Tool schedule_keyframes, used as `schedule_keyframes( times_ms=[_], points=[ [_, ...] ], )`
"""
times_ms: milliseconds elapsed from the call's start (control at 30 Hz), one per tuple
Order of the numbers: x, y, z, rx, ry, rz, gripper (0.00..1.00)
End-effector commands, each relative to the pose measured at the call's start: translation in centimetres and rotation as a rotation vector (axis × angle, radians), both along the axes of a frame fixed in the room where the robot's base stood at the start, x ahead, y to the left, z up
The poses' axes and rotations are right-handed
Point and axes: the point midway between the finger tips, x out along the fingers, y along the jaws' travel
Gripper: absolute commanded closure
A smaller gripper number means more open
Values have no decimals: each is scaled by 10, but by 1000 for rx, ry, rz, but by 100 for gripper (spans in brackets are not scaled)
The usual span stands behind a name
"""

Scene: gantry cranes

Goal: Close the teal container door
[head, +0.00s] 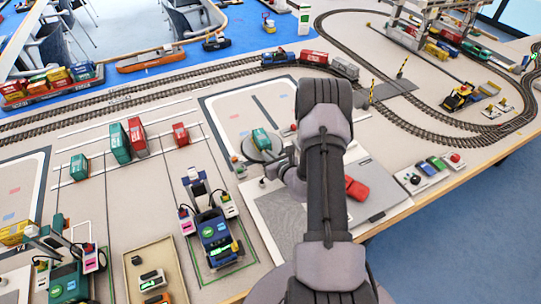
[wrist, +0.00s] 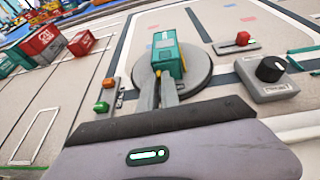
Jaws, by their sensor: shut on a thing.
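The teal container (wrist: 166,48) stands on a grey round turntable (wrist: 200,66) in the wrist view, its near end facing my gripper. In the head view the teal container (head: 262,138) sits on the turntable left of my arm. My gripper (wrist: 161,80) reaches to the container's near lower end, with a small yellow part between the fingertips. It is shut on what seems to be the teal container door; the fingers hide most of the hold. I cannot tell the door's exact angle. In the head view my arm hides the fingertips.
A control box with a black knob (wrist: 270,68) and a red-lever box (wrist: 240,41) stand right of the turntable. Other containers (head: 121,143) stand farther left.

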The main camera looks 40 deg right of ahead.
Motion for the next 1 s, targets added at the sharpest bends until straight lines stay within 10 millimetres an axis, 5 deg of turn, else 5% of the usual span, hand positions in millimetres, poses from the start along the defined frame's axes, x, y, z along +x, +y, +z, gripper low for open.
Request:
schedule_keyframes(
  times_ms=[767, 900, 1000],
  points=[
    [5, 2, 1, -1, -3, -111, 100],
    [5, 2, 1, -1, -3, -110, 72],
    [5, 2, 1, -1, -2, -110, 71]
  ],
)
